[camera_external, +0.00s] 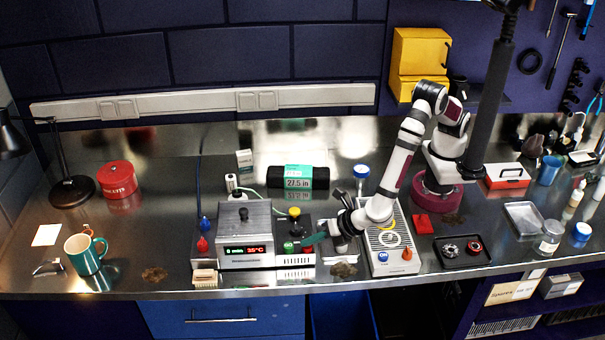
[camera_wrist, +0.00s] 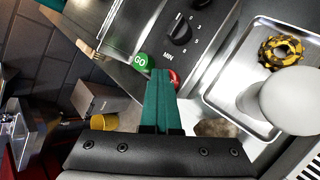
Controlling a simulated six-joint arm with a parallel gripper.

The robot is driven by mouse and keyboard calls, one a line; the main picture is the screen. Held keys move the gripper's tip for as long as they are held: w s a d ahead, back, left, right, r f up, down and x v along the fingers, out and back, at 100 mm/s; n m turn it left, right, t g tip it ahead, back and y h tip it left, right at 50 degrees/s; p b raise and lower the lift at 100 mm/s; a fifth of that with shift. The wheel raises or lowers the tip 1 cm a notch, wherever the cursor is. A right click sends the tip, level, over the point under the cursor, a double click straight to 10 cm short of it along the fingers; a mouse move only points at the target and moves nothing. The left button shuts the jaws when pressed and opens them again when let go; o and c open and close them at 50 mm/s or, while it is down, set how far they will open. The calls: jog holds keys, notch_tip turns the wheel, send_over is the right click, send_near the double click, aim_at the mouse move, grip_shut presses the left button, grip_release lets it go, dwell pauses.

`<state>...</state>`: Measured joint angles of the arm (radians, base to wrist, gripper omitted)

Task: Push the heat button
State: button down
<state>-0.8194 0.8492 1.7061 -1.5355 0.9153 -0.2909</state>
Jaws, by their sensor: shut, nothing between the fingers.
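My gripper (camera_external: 308,241) has teal fingers, shut and empty, pointing left beside a small control unit (camera_external: 295,261) on the bench. In the wrist view the fingertips (camera_wrist: 162,73) appear between a green GO button (camera_wrist: 141,62) and a red button (camera_wrist: 174,77), which the fingers partly hide. Whether they touch either button is unclear. The green button (camera_external: 289,246) also shows in the external view. No label reading "heat" is legible. A silver box (camera_external: 245,235) with a lit display reading about 35°C stands left of the control unit.
A white panel (camera_external: 391,235) with a blue ON button (camera_external: 383,257) is under my arm. A metal tray (camera_wrist: 231,62) is right of the fingers in the wrist view.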

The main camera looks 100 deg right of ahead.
aim_at(311, 252)
jog(key=shift+f, duration=0.35)
notch_tip(311, 252, up, 7)
dwell(0.8)
